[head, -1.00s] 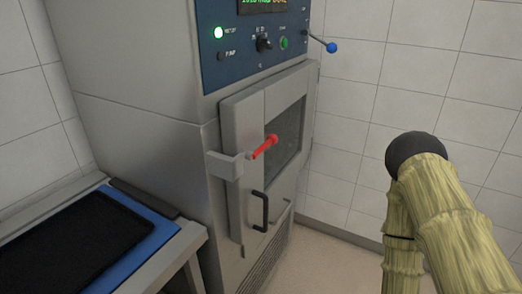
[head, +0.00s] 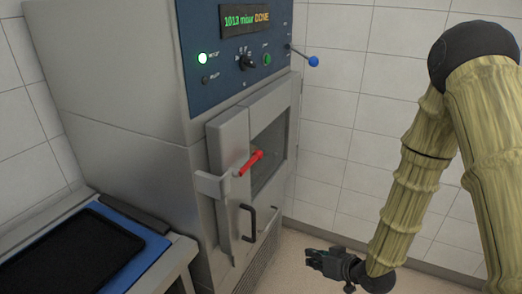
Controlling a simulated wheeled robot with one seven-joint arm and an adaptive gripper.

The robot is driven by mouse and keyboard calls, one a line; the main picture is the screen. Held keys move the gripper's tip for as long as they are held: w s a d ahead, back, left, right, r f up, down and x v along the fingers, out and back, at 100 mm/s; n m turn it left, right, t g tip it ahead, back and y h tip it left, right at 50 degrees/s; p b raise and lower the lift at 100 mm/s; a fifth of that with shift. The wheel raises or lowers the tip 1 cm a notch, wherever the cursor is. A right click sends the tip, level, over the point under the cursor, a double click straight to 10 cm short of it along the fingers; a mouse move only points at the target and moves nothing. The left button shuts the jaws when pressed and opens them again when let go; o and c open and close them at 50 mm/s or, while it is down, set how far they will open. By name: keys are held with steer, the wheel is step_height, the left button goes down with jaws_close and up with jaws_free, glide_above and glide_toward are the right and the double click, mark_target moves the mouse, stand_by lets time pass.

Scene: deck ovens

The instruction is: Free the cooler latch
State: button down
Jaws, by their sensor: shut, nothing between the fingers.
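The cooler (head: 110,80) is a tall grey cabinet with a windowed door on its front. The red-handled latch (head: 251,163) sits at the door's left side, by a grey bracket (head: 213,185). Its red handle slants up to the right. A black door handle (head: 248,222) is below it. My gripper (head: 309,257) is shut and empty, low and to the right of the door, apart from latch and handle. Its fingers point left.
The blue control panel (head: 231,70) shows "1013 mbar DONE" and a lit green lamp. A blue-knobbed lever (head: 313,61) sticks out at the right. A table with a blue tray (head: 150,258) and black mat (head: 70,255) stands at left. Tiled wall is behind.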

steer(key=w+a+r+n+y+p, duration=0.1)
steer(key=w+a+r+n+y, duration=0.1)
steer(key=r, duration=0.9)
steer(key=w+a+r+n+g+y+p, duration=0.1)
steer(key=r+n+y, duration=0.3)
steer(key=r, duration=0.8)
steer(key=w+a+r+n+y+p, duration=0.2)
steer(key=w+a+r+n, duration=0.1)
steer(key=r, duration=0.9)
steer(key=shift+a+g+y, duration=0.3)
steer(key=shift+g+y, duration=0.1)
steer(key=shift+r, duration=0.1)
steer(key=shift+w+a+f+p, duration=0.7)
steer(key=shift+a+p, duration=0.2)
steer(key=shift+a, duration=0.75)
steer(key=shift+w+a+f+p, duration=0.65)
steer(key=shift+a+f+p, duration=0.2)
steer(key=shift+a, duration=0.85)
steer(key=shift+w+a+f+p, duration=0.7)
steer(key=shift+a+p, duration=0.2)
steer(key=shift+a, duration=0.75)
